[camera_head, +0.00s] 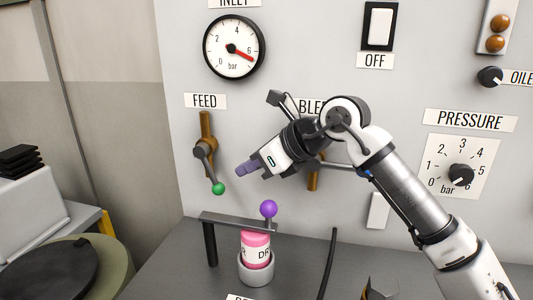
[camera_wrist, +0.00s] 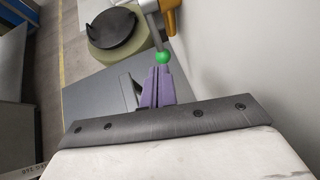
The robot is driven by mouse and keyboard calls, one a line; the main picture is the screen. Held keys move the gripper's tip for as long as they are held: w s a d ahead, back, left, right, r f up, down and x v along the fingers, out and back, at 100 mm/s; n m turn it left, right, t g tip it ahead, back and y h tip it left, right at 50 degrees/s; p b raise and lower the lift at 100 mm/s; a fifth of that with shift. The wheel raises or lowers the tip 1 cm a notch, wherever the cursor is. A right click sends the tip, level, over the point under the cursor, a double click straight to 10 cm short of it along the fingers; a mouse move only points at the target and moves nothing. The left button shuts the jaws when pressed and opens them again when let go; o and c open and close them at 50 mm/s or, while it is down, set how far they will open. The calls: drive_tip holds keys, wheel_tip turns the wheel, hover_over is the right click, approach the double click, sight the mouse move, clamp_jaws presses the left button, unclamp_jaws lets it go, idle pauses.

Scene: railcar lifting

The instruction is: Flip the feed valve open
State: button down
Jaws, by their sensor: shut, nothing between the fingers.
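The feed valve (camera_head: 205,150) is on the grey panel under the FEED label (camera_head: 205,101). It has a brass vertical pipe and a grey lever that slants down to the right, ending in a green ball (camera_head: 219,188). My gripper (camera_head: 241,170) has purple fingers, shut and empty, just right of and slightly above the green ball in the head view. In the wrist view the green ball (camera_wrist: 162,57) shows just beyond the shut purple fingertips (camera_wrist: 158,72). I cannot tell whether they touch.
The bleed valve (camera_head: 314,175) is partly hidden behind my arm. Below stands a pink canister (camera_head: 256,250) in a grey cup, beside a bracket bar (camera_head: 228,221) and a purple ball (camera_head: 268,208). The inlet gauge (camera_head: 234,47) is above. A pressure knob (camera_head: 461,175) is at the right.

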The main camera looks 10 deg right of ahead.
sight(210, 170)
drive_tip(key=r+p+x, duration=0.1)
drive_tip(key=x, duration=0.5)
drive_tip(key=shift+w+a, duration=0.3)
drive_tip(key=shift+w+f, duration=0.1)
drive_tip(key=shift+f, duration=0.05)
